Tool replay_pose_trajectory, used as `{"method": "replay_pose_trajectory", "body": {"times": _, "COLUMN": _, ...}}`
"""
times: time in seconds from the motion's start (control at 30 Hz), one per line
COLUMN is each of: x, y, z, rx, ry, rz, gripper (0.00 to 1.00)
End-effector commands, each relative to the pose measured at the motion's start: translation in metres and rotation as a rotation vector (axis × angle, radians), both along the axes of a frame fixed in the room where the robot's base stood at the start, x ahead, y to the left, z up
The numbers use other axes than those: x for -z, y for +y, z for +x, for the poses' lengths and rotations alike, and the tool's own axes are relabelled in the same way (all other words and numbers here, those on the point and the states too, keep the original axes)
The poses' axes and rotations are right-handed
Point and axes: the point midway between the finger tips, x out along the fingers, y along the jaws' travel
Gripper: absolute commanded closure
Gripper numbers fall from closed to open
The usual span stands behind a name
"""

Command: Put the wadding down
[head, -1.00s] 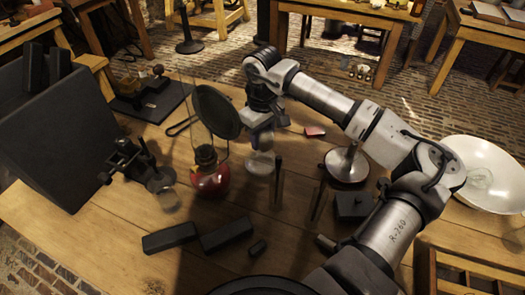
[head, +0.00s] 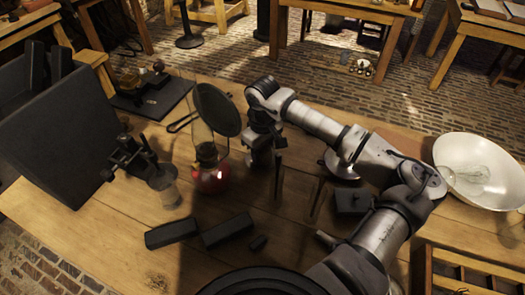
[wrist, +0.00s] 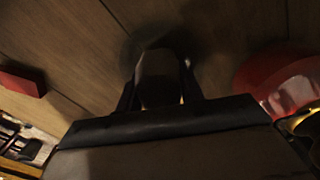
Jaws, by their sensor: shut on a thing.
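My gripper (head: 262,160) is low over the wooden table, just right of the red-based oil lamp (head: 210,180). In the wrist view the fingers (wrist: 163,85) are closed together over the boards, and a dark blurred patch lies around their tips. The wadding they are shut on is mostly hidden by the fingers; its shape and whether it touches the table cannot be told. The lamp's red base (wrist: 280,80) shows at the right of the wrist view, and a red block (wrist: 22,80) at the left.
A clamp stand (head: 130,160) with a glass jar (head: 168,195) stands left of the lamp. Dark blocks (head: 228,231) lie in front. A dark box (head: 352,201) and thin upright plates stand right of my gripper. A white bowl (head: 480,195) holds a clear glass piece.

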Motion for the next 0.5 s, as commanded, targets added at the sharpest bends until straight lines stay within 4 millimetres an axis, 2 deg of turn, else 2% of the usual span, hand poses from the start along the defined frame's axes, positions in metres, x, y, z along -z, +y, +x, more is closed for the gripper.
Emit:
{"method": "replay_pose_trajectory", "body": {"times": 0.03, "x": 0.0018, "y": 0.0001, "z": -0.0001, "rx": 0.000, "ry": 0.000, "rz": 0.000, "gripper": 0.61}}
{"method": "replay_pose_trajectory", "body": {"times": 0.1, "x": 0.0006, "y": 0.0001, "z": -0.0001, "rx": 0.000, "ry": 0.000, "rz": 0.000, "gripper": 0.54}}
{"method": "replay_pose_trajectory", "body": {"times": 0.5, "x": -0.0057, "y": 0.0002, "z": 0.0001, "rx": 0.000, "ry": -0.001, "rz": 0.001, "gripper": 0.54}}
